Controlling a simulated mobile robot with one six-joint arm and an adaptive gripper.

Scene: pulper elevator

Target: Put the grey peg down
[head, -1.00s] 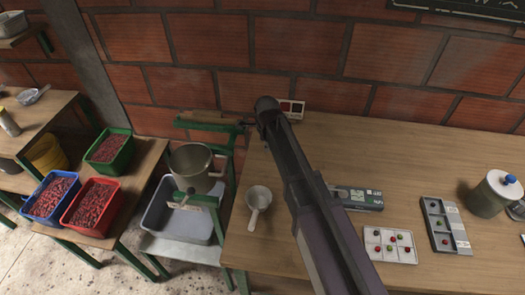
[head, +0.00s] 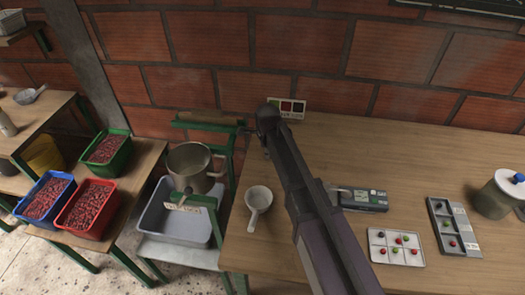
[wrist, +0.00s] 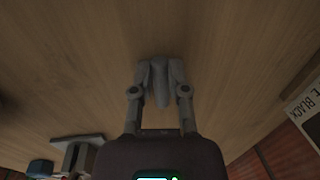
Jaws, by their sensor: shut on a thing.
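The grey peg (wrist: 161,88) shows in the wrist view, between the two fingers of my gripper (wrist: 160,72). My gripper is shut on it, over the bare wooden table top (wrist: 80,55). I cannot tell whether the peg touches the wood. In the head view my arm crosses the wooden table (head: 420,150), and it hides the gripper and the peg.
A white ladle or cup (head: 258,198) lies left of my arm. A grey device (head: 362,200), a white tray of coloured balls (head: 397,262), a dark sorting tray (head: 467,238) and a jar (head: 497,195) stand right. A colour card (head: 290,108) stands by the brick wall.

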